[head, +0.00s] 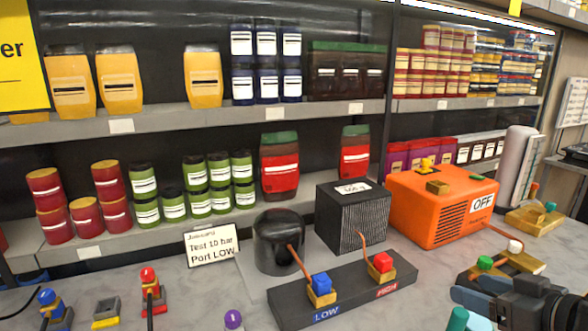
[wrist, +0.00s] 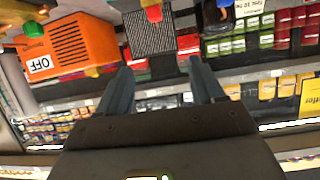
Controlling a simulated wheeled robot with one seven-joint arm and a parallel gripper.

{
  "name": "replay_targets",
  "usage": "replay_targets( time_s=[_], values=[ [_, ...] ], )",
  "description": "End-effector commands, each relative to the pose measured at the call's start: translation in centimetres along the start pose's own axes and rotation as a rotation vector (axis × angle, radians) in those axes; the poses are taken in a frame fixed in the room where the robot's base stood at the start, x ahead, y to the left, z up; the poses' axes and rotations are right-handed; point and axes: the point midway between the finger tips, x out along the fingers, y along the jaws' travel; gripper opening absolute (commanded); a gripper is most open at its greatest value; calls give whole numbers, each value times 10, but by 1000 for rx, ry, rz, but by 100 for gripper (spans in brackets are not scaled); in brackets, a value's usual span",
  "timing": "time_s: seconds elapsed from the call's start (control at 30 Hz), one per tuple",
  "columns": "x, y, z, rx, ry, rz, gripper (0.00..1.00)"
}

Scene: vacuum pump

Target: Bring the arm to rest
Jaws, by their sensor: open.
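My gripper (wrist: 161,66) is open in the wrist view, its two fingers apart with nothing between them. In the head view part of my wrist shows at the lower right corner, and the gap between the fingers cannot be made out there. The orange pump box (head: 442,205) with an OFF label stands on the counter beyond it. The orange box also shows in the wrist view (wrist: 70,45), upside down. The dark manifold block (head: 345,293), marked LOW and HIGH, carries a blue fitting (head: 321,284) and a red fitting (head: 382,262).
A black ribbed box (head: 352,214) and a black round vessel (head: 275,243) stand behind the manifold. A sign (head: 211,245) reads "Test 10 bar Port LOW". A brass piece (head: 536,218) sits at right. Stocked shelves run behind.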

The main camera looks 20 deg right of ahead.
Motion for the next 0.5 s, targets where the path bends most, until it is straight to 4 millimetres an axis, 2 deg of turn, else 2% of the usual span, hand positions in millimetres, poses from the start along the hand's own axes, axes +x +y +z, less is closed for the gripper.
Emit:
replay_targets(
  time_s=[0.37, 0.5],
  values=[
    [9, -41, 68, 80, -23, 61, 68],
    [5, -67, 110, 112, -35, 98, 68]
  ],
)
